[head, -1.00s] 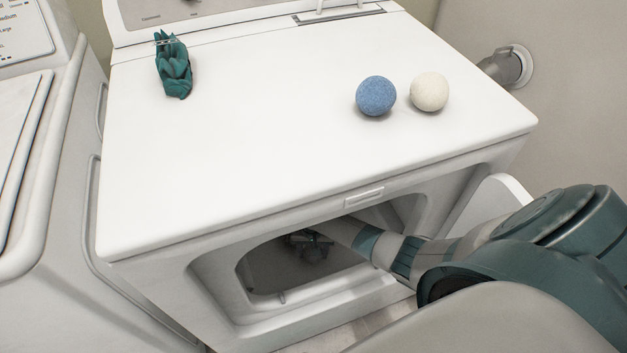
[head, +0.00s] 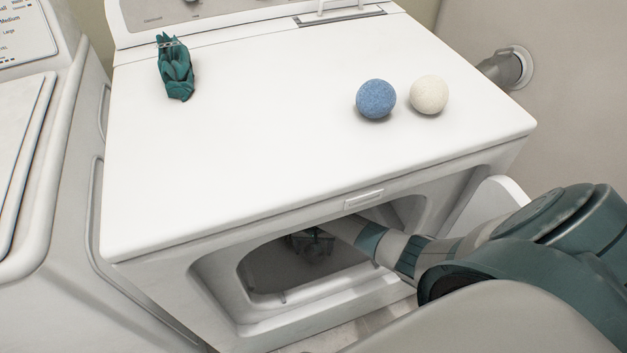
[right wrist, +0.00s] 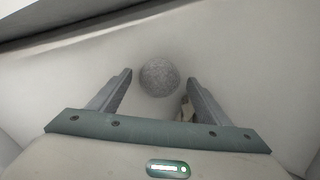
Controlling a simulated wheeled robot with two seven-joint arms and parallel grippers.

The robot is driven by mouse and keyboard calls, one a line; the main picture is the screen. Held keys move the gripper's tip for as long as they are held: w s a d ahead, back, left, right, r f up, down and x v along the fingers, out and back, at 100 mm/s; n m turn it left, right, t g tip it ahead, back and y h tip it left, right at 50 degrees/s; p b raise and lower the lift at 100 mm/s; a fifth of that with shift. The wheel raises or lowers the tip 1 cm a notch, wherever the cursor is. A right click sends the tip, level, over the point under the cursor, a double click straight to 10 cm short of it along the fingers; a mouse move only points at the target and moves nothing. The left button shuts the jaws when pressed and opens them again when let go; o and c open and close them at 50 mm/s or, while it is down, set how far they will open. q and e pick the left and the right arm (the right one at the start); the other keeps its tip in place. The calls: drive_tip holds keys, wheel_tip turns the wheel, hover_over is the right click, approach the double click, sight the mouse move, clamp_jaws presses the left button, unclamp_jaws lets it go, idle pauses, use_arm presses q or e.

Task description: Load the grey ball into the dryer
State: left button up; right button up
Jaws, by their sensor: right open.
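The grey ball (right wrist: 159,78) shows in the right wrist view, against the pale inner surface of the dryer drum. It lies between and slightly beyond the fingertips, with a gap on both sides. My right gripper (head: 312,243) is open and inside the dryer, its arm reaching in through the front opening. Its two fingers also show in the right wrist view (right wrist: 160,80). The white dryer (head: 250,160) has its front opening uncovered. The ball cannot be made out in the head view. My left gripper is not in view.
A blue ball (head: 376,99) and a white ball (head: 429,94) sit on the dryer top. A teal cloth-like bundle (head: 176,68) lies at its back left. The open door (head: 509,188) stands right of the opening. Another white appliance (head: 45,190) is at the left.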

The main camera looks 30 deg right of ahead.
wheel_tip(320, 180, up, 4)
drive_tip(key=shift+f+p, duration=0.25)
drive_tip(key=shift+p, duration=0.25)
wheel_tip(320, 180, up, 5)
drive_tip(key=shift+f+p, duration=0.1)
drive_tip(key=shift+p, duration=0.45)
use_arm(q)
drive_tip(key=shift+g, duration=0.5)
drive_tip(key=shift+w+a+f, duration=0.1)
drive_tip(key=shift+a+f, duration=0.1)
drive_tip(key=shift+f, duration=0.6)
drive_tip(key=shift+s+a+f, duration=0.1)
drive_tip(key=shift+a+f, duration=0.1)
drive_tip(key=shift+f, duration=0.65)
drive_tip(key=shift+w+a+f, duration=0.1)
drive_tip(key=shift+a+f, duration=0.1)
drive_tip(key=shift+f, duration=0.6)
use_arm(e)
drive_tip(key=shift+r, duration=0.6)
drive_tip(key=shift+a, duration=0.1)
drive_tip(key=s+a+r+n+t+y, duration=0.1)
drive_tip(key=s+a+r+n+t, duration=0.3)
drive_tip(key=s+a, duration=0.6)
drive_tip(key=s+n+g, duration=0.1)
drive_tip(key=s+n, duration=0.4)
drive_tip(key=s, duration=0.9)
drive_tip(key=shift+d+f+h, duration=0.3)
drive_tip(key=shift+d+f, duration=0.05)
drive_tip(key=shift+o, duration=0.2)
